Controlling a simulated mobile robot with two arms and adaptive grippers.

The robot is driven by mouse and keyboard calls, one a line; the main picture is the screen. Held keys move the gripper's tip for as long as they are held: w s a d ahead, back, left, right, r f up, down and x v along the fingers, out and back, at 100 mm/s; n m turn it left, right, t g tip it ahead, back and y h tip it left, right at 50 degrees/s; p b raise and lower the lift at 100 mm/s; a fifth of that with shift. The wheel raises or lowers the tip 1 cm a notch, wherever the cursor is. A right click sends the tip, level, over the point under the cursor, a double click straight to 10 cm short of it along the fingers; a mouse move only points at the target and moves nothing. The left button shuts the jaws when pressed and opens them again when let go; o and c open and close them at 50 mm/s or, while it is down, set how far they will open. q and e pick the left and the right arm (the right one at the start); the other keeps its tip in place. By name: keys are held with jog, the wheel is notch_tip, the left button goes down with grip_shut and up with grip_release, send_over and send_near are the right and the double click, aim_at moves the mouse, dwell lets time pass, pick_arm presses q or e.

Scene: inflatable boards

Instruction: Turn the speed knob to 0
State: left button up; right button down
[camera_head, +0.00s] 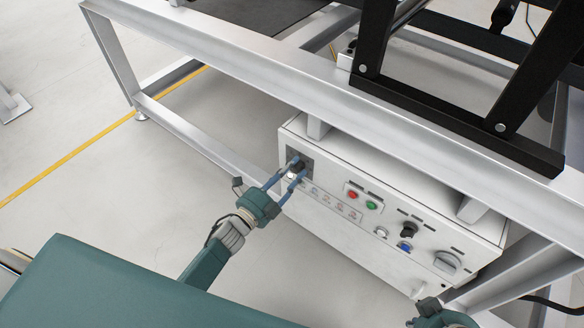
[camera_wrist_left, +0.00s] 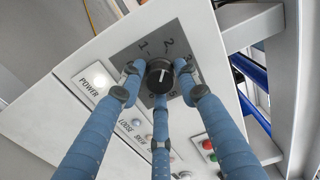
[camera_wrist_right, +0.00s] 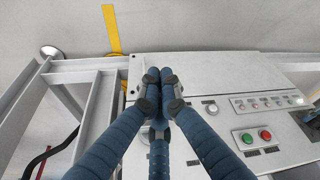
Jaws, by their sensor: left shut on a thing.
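The speed knob (camera_wrist_left: 160,75) is a round black dial with a white mark, on a dark grey plate (camera_wrist_left: 125,58) with printed numbers; 1, 2, 3 and 5 are readable. I cannot tell for sure which number the mark points to. It sits at the left end of the white control box (camera_head: 330,165). My left gripper (camera_head: 296,170) has its blue fingers closed around the knob; they also show in the left wrist view (camera_wrist_left: 160,82). My right gripper (camera_wrist_right: 160,78) has its fingertips together with nothing seen between them, near the box's right end.
Red (camera_head: 352,195) and green (camera_head: 372,205) buttons, a black knob (camera_head: 409,230), a blue button (camera_head: 404,246) and a grey rotary switch (camera_head: 447,262) are right of the speed knob. A metal frame (camera_head: 300,75) runs above the box. Open floor lies left.

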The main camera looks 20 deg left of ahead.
pick_arm(q)
jog(key=n+p, duration=0.1)
jog(key=n, duration=0.3)
jog(key=shift+n, duration=0.4)
jog(key=n+p, duration=0.1)
jog(key=n, duration=0.2)
jog(key=shift+n, duration=0.3)
jog(key=n+p, duration=0.1)
jog(key=n, duration=0.1)
jog(key=shift+n, duration=0.4)
jog(key=n, duration=0.3)
jog(key=shift+f+n+p, duration=0.1)
jog(key=shift+n+p, duration=0.25)
jog(key=shift+n, duration=1.25)
pick_arm(e)
jog(key=x, duration=0.7)
jog(key=shift+s+f+g, duration=0.3)
jog(key=shift+s, duration=0.05)
jog(key=shift+a+f, duration=0.1)
jog(key=shift+a, duration=0.05)
pick_arm(q)
jog(key=o, duration=1.2)
jog(key=shift+s, duration=0.1)
jog(key=v, duration=1.2)
